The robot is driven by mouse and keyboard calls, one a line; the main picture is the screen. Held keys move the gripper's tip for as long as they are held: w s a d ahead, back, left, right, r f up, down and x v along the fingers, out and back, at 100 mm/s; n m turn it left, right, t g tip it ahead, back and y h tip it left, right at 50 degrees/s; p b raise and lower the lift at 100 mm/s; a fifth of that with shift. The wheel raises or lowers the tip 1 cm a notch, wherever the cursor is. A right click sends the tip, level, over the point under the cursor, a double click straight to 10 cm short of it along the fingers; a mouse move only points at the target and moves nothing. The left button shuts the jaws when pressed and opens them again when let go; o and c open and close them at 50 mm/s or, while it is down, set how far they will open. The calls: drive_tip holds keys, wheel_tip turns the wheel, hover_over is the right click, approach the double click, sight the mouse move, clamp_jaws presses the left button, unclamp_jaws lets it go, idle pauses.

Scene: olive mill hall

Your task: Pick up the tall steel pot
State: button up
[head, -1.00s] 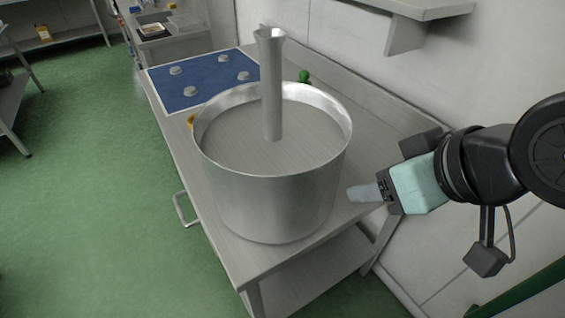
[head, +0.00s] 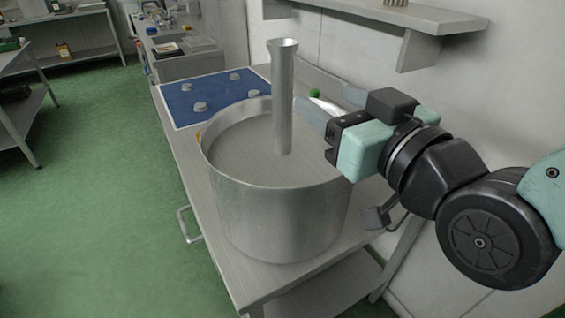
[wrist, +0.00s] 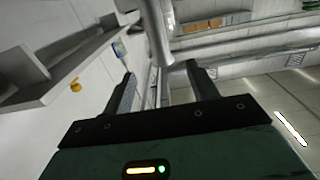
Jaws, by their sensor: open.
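A big, wide steel pot (head: 275,215) stands upright on the steel table, its open top facing up. A tall steel tube with a flared mouth (head: 283,95) stands upright inside it and rises well above the rim. My gripper (head: 322,104) is open and empty, beside the tube on its right, above the pot's right rear rim and apart from the tube. In the wrist view both fingers (wrist: 160,88) are spread with nothing between their tips. A grey metal cylinder (wrist: 157,35) shows beyond them; I cannot tell which part of the vessels it is.
A blue mat (head: 213,95) with several small round grey pieces lies behind the pot on the table (head: 225,262). A green-capped item (head: 314,93) is partly hidden behind my gripper. A wall shelf (head: 425,20) hangs at upper right.

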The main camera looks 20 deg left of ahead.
sight(286, 73)
drive_tip(key=shift+w+a+r+p, duration=0.25)
drive_tip(key=shift+w+a+p, duration=0.15)
drive_tip(key=shift+p, duration=1.85)
drive_tip(key=shift+p, duration=0.5)
drive_tip(key=p+x, duration=0.1)
drive_tip(key=x, duration=0.2)
drive_tip(key=p+x, duration=0.1)
drive_tip(key=x, duration=0.2)
drive_tip(key=p+x, duration=0.1)
drive_tip(key=x, duration=0.2)
drive_tip(key=shift+w+a+f+p, duration=0.2)
drive_tip(key=shift+a+f+p, duration=0.1)
drive_tip(key=shift+p, duration=0.1)
drive_tip(key=shift+p+x, duration=1.8)
drive_tip(key=shift+x, duration=0.9)
drive_tip(key=shift+w+d+f, duration=0.1)
drive_tip(key=shift+d+f, duration=0.05)
drive_tip(key=shift+f, duration=0.05)
clamp_jaws()
drive_tip(key=shift+r, duration=0.2)
